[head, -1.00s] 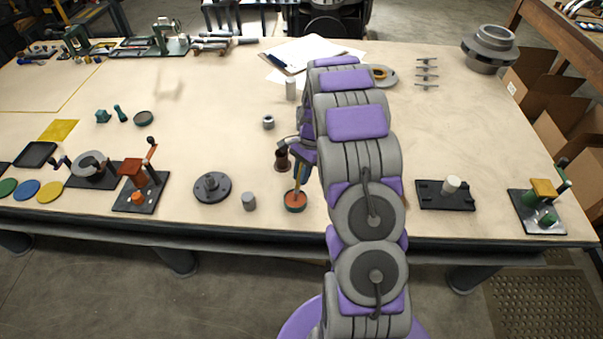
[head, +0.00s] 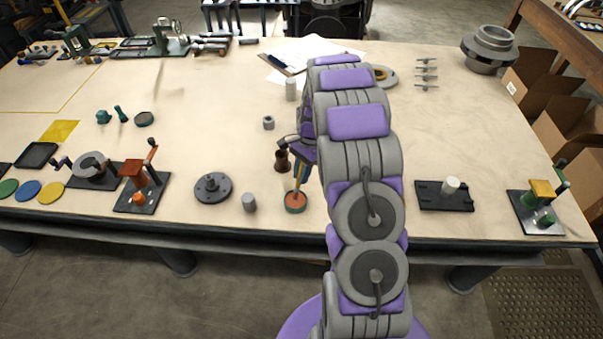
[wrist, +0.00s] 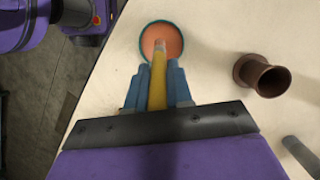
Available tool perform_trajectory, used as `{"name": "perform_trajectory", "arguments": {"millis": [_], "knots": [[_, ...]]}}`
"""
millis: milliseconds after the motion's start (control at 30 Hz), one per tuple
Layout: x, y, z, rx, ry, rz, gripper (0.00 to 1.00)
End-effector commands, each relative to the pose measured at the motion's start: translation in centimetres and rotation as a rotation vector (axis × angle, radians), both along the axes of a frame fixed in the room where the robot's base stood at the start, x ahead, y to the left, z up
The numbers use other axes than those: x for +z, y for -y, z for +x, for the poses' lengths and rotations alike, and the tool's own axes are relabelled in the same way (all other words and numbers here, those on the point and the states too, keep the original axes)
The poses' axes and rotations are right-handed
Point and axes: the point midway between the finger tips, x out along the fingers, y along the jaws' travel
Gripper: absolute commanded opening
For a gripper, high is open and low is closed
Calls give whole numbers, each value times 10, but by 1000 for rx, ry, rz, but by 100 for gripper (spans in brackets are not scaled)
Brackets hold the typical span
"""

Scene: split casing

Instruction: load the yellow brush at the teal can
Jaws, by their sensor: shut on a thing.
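The teal can (head: 295,208) stands near the table's front edge, with a teal rim and an orange inside. It also shows at the top of the wrist view (wrist: 146,58). My gripper (wrist: 158,88) is shut on the yellow brush (wrist: 158,75), with a blue finger on each side of the handle. The brush's pinkish tip (wrist: 160,46) is over the orange inside of the can; I cannot tell how deep it reaches. In the head view the brush (head: 298,184) slants down into the can's outline. My arm hides part of the gripper there.
A brown flared cup (head: 282,161) stands just behind the can and shows right of the gripper in the wrist view (wrist: 262,76). A grey cylinder (head: 249,202) and a dark flange (head: 211,188) lie to the left.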

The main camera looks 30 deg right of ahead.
Motion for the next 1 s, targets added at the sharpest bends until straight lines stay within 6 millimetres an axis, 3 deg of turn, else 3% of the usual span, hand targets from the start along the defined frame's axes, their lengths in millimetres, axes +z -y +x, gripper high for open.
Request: {"name": "perform_trajectory", "arguments": {"millis": [700, 1000], "knots": [[56, 0, 1, 0, 2, 0, 0], [58, 0, 1, -1, 2, 0, 0]]}}
